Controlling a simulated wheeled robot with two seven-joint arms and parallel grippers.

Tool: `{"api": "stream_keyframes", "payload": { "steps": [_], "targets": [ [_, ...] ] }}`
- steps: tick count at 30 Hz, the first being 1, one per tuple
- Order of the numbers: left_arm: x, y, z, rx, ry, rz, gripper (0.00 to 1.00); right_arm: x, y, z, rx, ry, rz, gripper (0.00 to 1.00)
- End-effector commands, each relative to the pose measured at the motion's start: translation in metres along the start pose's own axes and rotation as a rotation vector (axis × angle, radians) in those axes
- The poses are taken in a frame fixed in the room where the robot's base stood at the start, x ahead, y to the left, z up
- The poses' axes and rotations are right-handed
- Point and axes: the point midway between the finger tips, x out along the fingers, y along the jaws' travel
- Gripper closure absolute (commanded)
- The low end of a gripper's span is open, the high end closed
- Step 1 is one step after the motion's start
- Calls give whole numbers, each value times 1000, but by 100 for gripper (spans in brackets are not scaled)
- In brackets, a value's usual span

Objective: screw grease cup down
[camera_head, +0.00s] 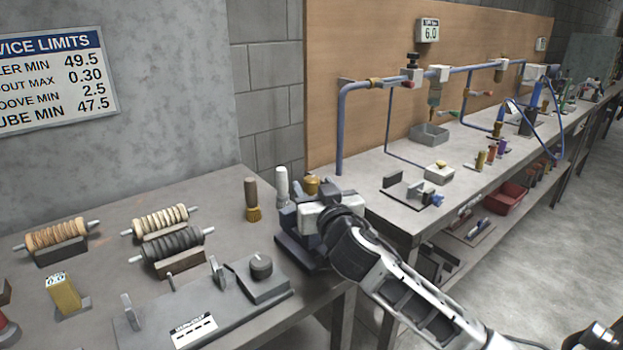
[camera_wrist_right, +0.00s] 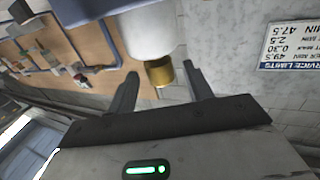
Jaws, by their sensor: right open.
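A brass cup, which I take for the grease cup, shows as a gold cylinder (camera_head: 312,185) above a dark blue-grey fixture (camera_head: 290,218) at the near bench's right corner. In the right wrist view, which is upside down, the brass cup (camera_wrist_right: 159,71) sits against the end of a pale rounded body (camera_wrist_right: 148,30). My right gripper (camera_wrist_right: 160,74) is open, its two fingers apart on either side of the cup in that view. I cannot tell whether either finger touches it. In the head view my right gripper's body (camera_head: 330,213) covers part of the fixture. My left gripper is not in view.
A white cylinder (camera_head: 282,186) and a brown-handled brass tool (camera_head: 252,200) stand close left of the cup. Several ribbed rollers (camera_head: 160,220) on stands and a grey gauge plate (camera_head: 195,315) occupy the near bench. The second bench (camera_head: 390,168) carries blue pipework.

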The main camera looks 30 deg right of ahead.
Motion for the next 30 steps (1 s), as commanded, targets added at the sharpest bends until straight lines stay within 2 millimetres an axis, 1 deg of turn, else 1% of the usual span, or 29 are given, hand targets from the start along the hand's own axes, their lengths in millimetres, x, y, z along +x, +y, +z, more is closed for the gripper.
{"api": "stream_keyframes", "payload": {
  "steps": [1, 3, 6, 16, 17, 18, 20, 21, 26, 30],
  "targets": [
    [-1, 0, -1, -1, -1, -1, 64, 8, 0, -2, -2, 1, 1, 49],
    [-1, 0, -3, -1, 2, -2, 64, 15, 0, -1, -2, 1, 0, 49],
    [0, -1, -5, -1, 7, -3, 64, 22, 0, 0, -1, 0, 0, 49],
    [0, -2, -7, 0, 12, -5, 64, 25, 0, 1, -1, -1, -1, 49],
    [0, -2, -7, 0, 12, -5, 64, 25, 0, 1, -1, -1, -1, 55],
    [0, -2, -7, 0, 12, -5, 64, 25, 0, 1, -1, -1, -1, 66],
    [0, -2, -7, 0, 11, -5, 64, 25, 0, 1, -1, -1, -1, 83],
    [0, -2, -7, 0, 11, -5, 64, 25, 0, 1, -1, -1, -1, 93],
    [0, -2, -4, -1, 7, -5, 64, 25, -1, 1, 1, 0, 3, 93],
    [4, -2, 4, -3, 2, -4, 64, 25, -2, 3, 8, 4, 56, 93]
  ]
}}
